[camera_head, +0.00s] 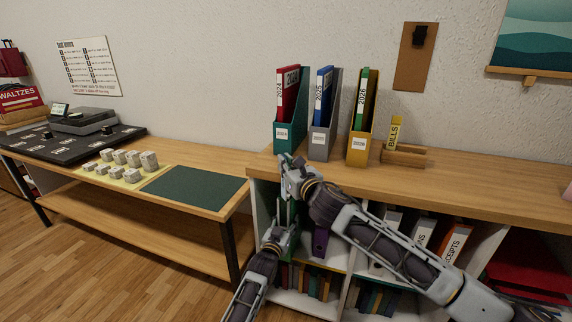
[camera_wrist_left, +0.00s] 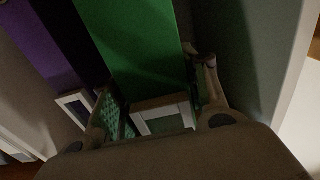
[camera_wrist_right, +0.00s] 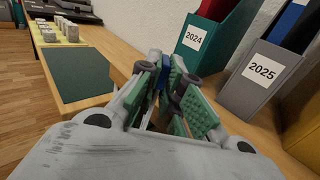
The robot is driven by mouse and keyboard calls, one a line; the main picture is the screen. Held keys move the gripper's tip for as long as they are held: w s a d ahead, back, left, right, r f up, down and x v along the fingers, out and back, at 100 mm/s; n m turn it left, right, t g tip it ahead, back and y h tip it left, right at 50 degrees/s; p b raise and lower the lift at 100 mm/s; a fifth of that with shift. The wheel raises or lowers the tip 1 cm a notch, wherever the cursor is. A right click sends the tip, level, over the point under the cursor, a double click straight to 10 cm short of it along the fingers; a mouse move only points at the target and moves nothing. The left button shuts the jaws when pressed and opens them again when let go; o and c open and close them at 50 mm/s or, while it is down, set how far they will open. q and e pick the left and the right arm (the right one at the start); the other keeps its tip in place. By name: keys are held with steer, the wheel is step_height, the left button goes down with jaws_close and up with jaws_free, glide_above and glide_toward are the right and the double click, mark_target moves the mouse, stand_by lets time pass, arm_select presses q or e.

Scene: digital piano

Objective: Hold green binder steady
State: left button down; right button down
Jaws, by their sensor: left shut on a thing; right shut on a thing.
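The green binder (camera_wrist_left: 135,40) stands upright in the left wrist view, its white-framed label (camera_wrist_left: 165,108) low on its spine. My left gripper (camera_wrist_left: 155,100) has one finger on each side of it and is shut on it. In the head view my left gripper (camera_head: 284,212) is at the front of the shelf unit, below its top, and the binder is mostly hidden behind my arms. My right gripper (camera_head: 286,162) is at the front-left edge of the top. In the right wrist view its fingers (camera_wrist_right: 168,85) close around something small and blue, which I cannot identify.
Teal (camera_head: 289,126), grey (camera_head: 325,133) and yellow (camera_head: 360,143) magazine files stand on the top, each with binders. A wooden holder (camera_head: 405,155) is to their right. A purple binder (camera_head: 320,240) is in the shelf. A lower bench (camera_head: 150,220) is at left.

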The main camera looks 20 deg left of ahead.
steer(key=c, duration=1.6)
jaws_free()
steer(key=shift+o, duration=0.2)
steer(key=shift+r, duration=0.1)
steer(key=r+v, duration=0.1)
steer(key=v, duration=1.1)
steer(key=shift+o, duration=0.4)
